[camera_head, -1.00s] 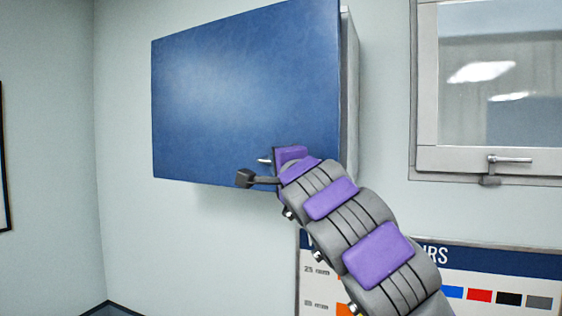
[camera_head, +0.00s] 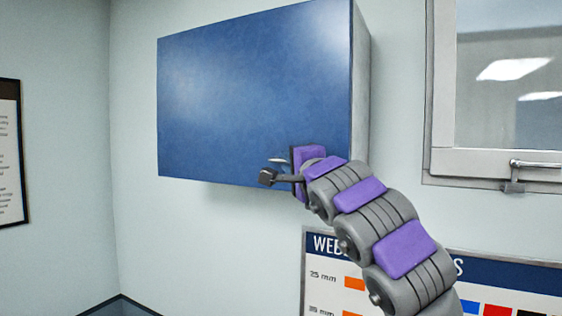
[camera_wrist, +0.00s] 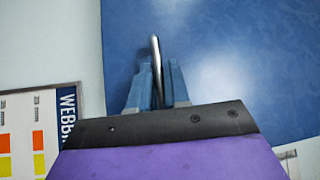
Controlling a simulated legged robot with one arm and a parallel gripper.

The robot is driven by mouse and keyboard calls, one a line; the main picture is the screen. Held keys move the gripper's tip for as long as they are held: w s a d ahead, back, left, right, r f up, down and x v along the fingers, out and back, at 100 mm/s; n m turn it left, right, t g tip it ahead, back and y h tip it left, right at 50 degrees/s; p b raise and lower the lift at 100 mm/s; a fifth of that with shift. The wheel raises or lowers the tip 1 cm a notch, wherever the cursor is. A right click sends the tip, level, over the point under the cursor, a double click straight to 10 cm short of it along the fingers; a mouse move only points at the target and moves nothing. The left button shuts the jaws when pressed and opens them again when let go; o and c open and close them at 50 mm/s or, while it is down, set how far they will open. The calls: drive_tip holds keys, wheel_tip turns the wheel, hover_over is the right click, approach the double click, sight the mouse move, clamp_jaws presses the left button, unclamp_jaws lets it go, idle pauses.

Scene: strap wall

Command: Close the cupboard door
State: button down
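The blue cupboard door (camera_head: 240,90) covers the front of a pale wall cupboard (camera_head: 361,85). Its right edge appears to lie flush against the cupboard body. A slim metal handle (camera_head: 278,162) sits low on the door, and in the wrist view (camera_wrist: 155,58) it stands upright between my fingers. My gripper (camera_head: 287,166) is at the lower right of the door. In the wrist view my gripper's two fingers (camera_wrist: 157,78) flank the handle closely. Whether they press on it cannot be told.
A webbing colour chart (camera_head: 400,255) hangs on the wall below, partly behind my arm. A window (camera_head: 505,90) with a latch handle is at the right. A framed notice (camera_head: 10,150) is at the far left. The wall left of the cupboard is clear.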

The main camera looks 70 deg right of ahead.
drive_tip(key=c, duration=1.5)
unclamp_jaws()
drive_tip(key=shift+s+d+r+h, duration=0.35)
drive_tip(key=shift+s+r+h, duration=0.05)
drive_tip(key=shift+s, duration=0.1)
drive_tip(key=o, duration=0.3)
drive_tip(key=shift+s+d+f, duration=0.15)
drive_tip(key=shift+s+d, duration=0.05)
drive_tip(key=shift+d, duration=0.25)
drive_tip(key=shift+s+d+f, duration=0.1)
drive_tip(key=shift+s+d, duration=0.05)
drive_tip(key=shift+d, duration=0.25)
drive_tip(key=shift+w+a+f, duration=0.1)
drive_tip(key=shift+w+a, duration=0.1)
drive_tip(key=shift+w, duration=0.05)
drive_tip(key=shift+a+f, duration=0.1)
drive_tip(key=shift+a, duration=0.05)
drive_tip(key=v, duration=1.7)
drive_tip(key=shift+s+r, duration=0.25)
drive_tip(key=shift+r, duration=0.1)
